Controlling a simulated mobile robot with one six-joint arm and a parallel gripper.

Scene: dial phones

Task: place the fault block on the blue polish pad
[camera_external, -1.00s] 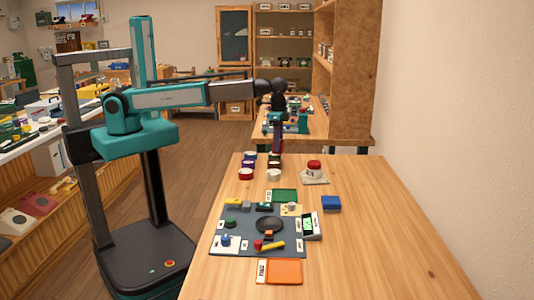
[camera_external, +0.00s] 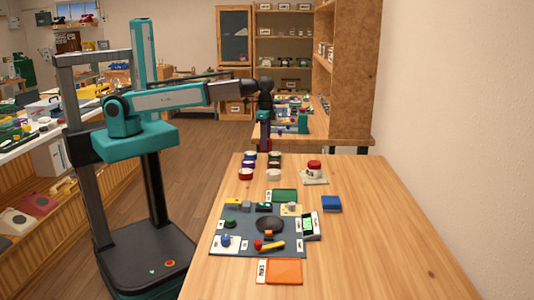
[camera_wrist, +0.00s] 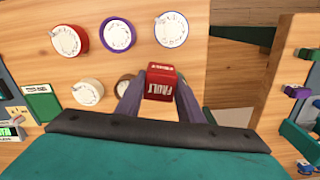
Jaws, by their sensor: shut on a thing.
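The fault block is a red block with a white FAULT label (camera_wrist: 161,82), held between my gripper's fingers in the wrist view. My gripper (camera_external: 265,147) hangs at the far left end of the near table in the external view, shut on the block. The block is too small there to make out clearly. The blue polish pad appears to be the flat blue square (camera_external: 331,203) on the right of the table, well apart from my gripper. Its top is bare. I cannot make out this pad in the wrist view.
Several round dials, including a red-rimmed one (camera_wrist: 69,40) and a blue-rimmed one (camera_wrist: 171,29), lie close to my gripper. A red-topped device (camera_external: 314,168) stands at the back. A dark mat (camera_external: 232,240) holds parts; an orange tray (camera_external: 284,271) lies in front. The table's right side is clear.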

